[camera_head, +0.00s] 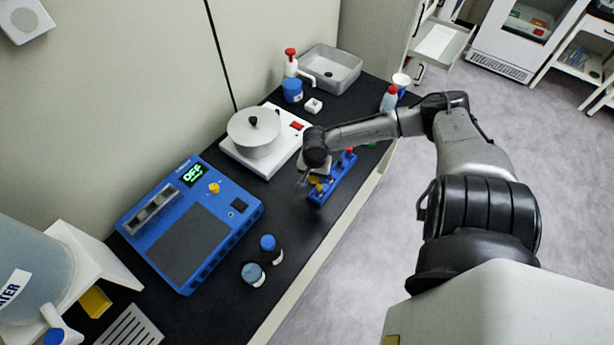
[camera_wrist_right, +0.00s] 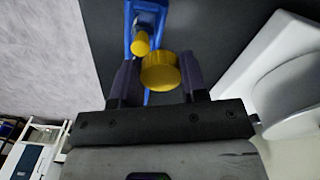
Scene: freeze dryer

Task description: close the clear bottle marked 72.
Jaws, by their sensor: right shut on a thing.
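My right gripper (camera_wrist_right: 160,75) is shut on a yellow round cap (camera_wrist_right: 160,72), gripped between its two dark fingers. In the head view this gripper (camera_head: 311,178) is beside the blue rack (camera_head: 338,184), partly hidden by its own wrist. The rack also shows in the wrist view (camera_wrist_right: 129,18), with a smaller yellow-tipped piece (camera_wrist_right: 141,42) beyond the held cap. Two small bottles stand at the front of the bench: one with a dark blue top (camera_head: 268,243) and one with a grey-blue top (camera_head: 252,272). No mark 72 is readable on either. My left gripper is not in view.
A blue device reading OFF (camera_head: 190,225) covers the bench's left part. A white device with a round lidded pot (camera_head: 254,135) stands behind the gripper. A red-topped bottle (camera_head: 389,98), a white cup (camera_head: 402,81) and a grey basin (camera_head: 331,68) are farther back.

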